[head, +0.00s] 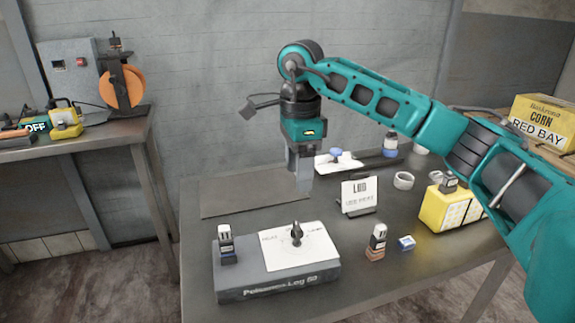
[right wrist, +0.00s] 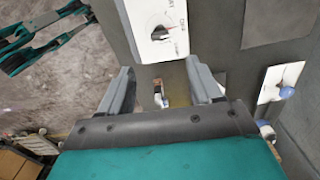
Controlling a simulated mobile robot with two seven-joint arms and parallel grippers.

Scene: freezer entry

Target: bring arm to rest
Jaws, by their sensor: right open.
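My right arm reaches in from the right in the head view. My right gripper (head: 303,182) points down above the grey table (head: 400,258), with nothing between its fingers. In the right wrist view its two fingers (right wrist: 168,84) are spread apart. Below it stand a grey box (head: 280,286) with a white dial plate (head: 315,257) and a small sign stand (head: 360,196). The dial plate also shows in the right wrist view (right wrist: 160,45). My left gripper does not show; teal arm links appear at the upper left of the right wrist view.
A stamp (head: 226,245) stands on the grey box; another stamp (head: 377,240) and a blue-and-white block (head: 407,243) are near its right side. A yellow box (head: 440,213) and a white ring (head: 403,180) lie right of the sign. A dark mat (head: 250,196) lies flat behind the box.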

